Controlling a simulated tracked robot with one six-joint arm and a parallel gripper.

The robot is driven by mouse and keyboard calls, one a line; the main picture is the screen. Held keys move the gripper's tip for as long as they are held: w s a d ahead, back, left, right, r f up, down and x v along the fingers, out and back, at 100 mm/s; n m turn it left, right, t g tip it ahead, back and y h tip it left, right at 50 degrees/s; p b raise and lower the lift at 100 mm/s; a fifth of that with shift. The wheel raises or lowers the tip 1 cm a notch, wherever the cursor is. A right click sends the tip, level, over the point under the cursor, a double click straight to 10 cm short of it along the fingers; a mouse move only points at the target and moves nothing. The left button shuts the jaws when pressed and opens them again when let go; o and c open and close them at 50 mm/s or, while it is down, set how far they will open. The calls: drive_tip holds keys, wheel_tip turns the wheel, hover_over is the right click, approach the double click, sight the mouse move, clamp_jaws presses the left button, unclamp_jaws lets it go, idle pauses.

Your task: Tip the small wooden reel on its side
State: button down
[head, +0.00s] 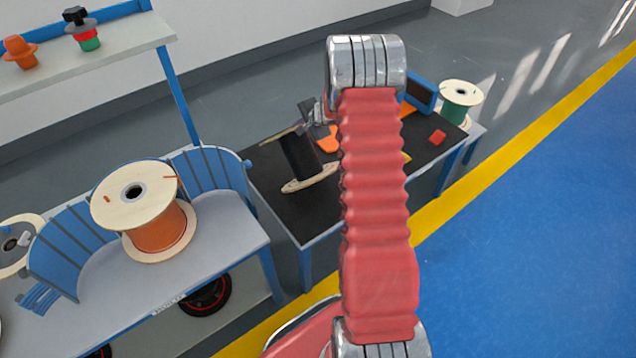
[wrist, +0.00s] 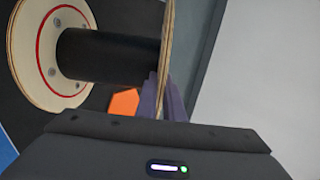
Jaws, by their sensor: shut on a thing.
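The small wooden reel (head: 299,155) has pale flanges and a black core. In the head view it leans on the black-topped table, its lower flange at the table and its upper flange raised. My gripper (head: 308,122) is at the upper flange, partly hidden behind my red arm. In the wrist view the reel (wrist: 108,57) shows one flange face with a red ring at left and the other flange edge-on. My gripper (wrist: 165,98) is shut on the edge of that nearer flange. The exact contact of the lower flange with the table is unclear.
An orange piece (head: 327,140) lies close behind the reel. A large orange-wound reel (head: 158,232) stands on the left bench. A green reel (head: 461,103) stands beyond.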

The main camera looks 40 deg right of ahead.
drive_tip(key=shift+r, duration=0.1)
drive_tip(key=shift+g, duration=0.7)
drive_tip(key=shift+w, duration=2)
drive_tip(key=shift+w, duration=0.1)
drive_tip(key=shift+w+a+g, duration=0.1)
drive_tip(key=shift+w+g, duration=0.2)
drive_tip(key=shift+w, duration=0.3)
drive_tip(key=shift+w+f+g, duration=0.2)
drive_tip(key=shift+w+g, duration=0.05)
drive_tip(key=shift+w, duration=0.4)
drive_tip(key=shift+w+f+g, duration=0.2)
drive_tip(key=shift+w+g, duration=0.05)
drive_tip(key=shift+w, duration=0.35)
drive_tip(key=shift+w+a+f+g, duration=0.1)
drive_tip(key=shift+w+f+g, duration=0.15)
drive_tip(key=shift+w, duration=0.35)
drive_tip(key=shift+w+d+f+g, duration=0.15)
drive_tip(key=shift+w+g, duration=0.15)
drive_tip(key=shift+w, duration=0.35)
drive_tip(key=shift+w+a+f+g, duration=0.15)
drive_tip(key=shift+w+f+g, duration=0.1)
drive_tip(key=shift+w, duration=0.35)
